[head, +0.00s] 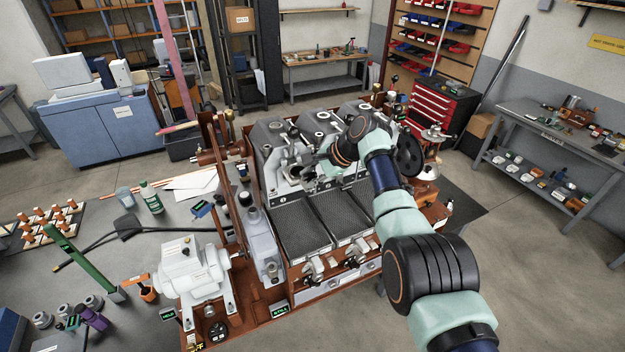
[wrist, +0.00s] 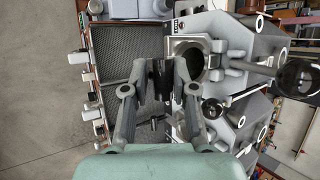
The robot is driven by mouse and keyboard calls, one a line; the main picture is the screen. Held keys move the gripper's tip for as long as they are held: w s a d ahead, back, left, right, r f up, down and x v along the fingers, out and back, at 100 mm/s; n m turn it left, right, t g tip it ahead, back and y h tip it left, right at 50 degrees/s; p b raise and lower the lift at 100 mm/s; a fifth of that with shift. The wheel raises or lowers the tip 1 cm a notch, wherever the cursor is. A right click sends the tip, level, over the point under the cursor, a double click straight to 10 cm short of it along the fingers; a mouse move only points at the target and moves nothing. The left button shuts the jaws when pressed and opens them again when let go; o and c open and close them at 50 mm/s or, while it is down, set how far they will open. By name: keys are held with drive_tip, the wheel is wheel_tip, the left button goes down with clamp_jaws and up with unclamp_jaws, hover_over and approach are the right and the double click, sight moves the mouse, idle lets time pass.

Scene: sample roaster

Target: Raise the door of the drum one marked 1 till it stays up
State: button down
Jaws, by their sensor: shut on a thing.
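The roaster's grey drums stand in a row in the head view, with the left drum (head: 278,140) nearest my gripper. My gripper (head: 315,164) is at the drum fronts, above the mesh trays. In the wrist view my gripper (wrist: 160,72) is closed on a small dark part, which I take to be the door's handle; the fingers hide most of it. Right beside the fingertips is a silver square front (wrist: 190,45) with a round dark opening (wrist: 193,62). I cannot read a number 1, nor tell how high the door stands.
Two dark mesh trays (head: 303,228) lie below the drums. A white motor (head: 192,275) stands at front left, and a green bottle (head: 151,197) on the bench.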

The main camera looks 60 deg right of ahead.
drive_tip(key=shift+w+d+r, duration=0.1)
drive_tip(key=shift+w+r, duration=0.2)
drive_tip(key=shift+w, duration=0.1)
drive_tip(key=c, duration=1.2)
unclamp_jaws()
drive_tip(key=shift+w+d+r, duration=0.1)
drive_tip(key=shift+w+r, duration=0.1)
drive_tip(key=shift+o, duration=0.8)
drive_tip(key=shift+w+d, duration=0.1)
drive_tip(key=shift+w, duration=0.05)
drive_tip(key=shift+s+f, duration=0.1)
drive_tip(key=shift+s, duration=0.1)
